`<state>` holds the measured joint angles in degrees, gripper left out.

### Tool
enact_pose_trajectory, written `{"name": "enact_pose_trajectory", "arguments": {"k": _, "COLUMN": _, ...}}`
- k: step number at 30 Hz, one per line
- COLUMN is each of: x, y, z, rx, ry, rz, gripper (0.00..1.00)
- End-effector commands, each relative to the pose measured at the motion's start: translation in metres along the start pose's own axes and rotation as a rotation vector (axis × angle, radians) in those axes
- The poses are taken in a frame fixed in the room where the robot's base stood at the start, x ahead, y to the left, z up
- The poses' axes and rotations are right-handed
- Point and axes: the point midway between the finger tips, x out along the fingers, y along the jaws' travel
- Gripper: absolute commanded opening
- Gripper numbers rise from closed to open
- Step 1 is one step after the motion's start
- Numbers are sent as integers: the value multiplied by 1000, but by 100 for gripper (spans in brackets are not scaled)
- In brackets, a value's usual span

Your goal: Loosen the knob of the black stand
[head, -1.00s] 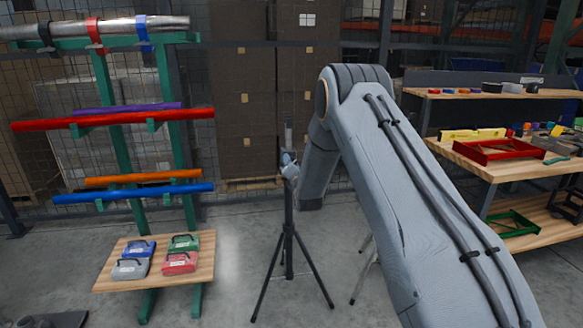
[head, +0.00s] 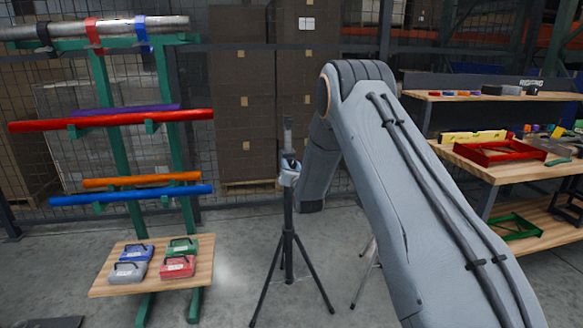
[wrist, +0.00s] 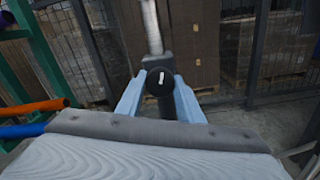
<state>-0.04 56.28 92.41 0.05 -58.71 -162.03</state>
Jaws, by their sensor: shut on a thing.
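The black stand (head: 288,244) is a tripod standing upright on the concrete floor in the middle of the head view. Its knob (wrist: 159,80) is black and round with a white mark, and shows in the middle of the wrist view. My gripper (wrist: 158,88) has its pale blue fingers on either side of the knob and is shut on it. In the head view my gripper (head: 290,172) shows small at the upper part of the stand. A thin grey post (wrist: 152,28) rises above the knob. My arm hides the area right of the stand.
A green rack with coloured tubes (head: 120,120) stands at left, with a wooden shelf (head: 110,290) of small cases below. A workbench (head: 490,165) with a red frame stands at right. Light legs of another stand (head: 366,270) show behind my arm. Mesh fencing and cartons close off the back.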

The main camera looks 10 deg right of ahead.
Motion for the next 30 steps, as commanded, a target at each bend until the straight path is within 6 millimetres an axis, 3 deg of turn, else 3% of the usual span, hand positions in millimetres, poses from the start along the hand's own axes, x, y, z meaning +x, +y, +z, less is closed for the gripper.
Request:
{"name": "enact_pose_trajectory", "arguments": {"k": 9, "x": 0, "y": 0, "z": -1, "rx": -1, "ry": 2, "rz": 0, "gripper": 11}}
{"name": "enact_pose_trajectory", "arguments": {"k": 10, "x": 0, "y": 0, "z": -1, "rx": -1, "ry": 2, "rz": 0, "gripper": 37}}
{"name": "enact_pose_trajectory", "arguments": {"k": 13, "x": 0, "y": 0, "z": -1, "rx": 0, "ry": 2, "rz": 0, "gripper": 52}}
{"name": "enact_pose_trajectory", "arguments": {"k": 23, "x": -2, "y": 0, "z": -1, "rx": 0, "ry": 1, "rz": 0, "gripper": 52}}
{"name": "enact_pose_trajectory", "arguments": {"k": 30, "x": -33, "y": 0, "z": -1, "rx": 0, "ry": 3, "rz": -1, "gripper": 52}}
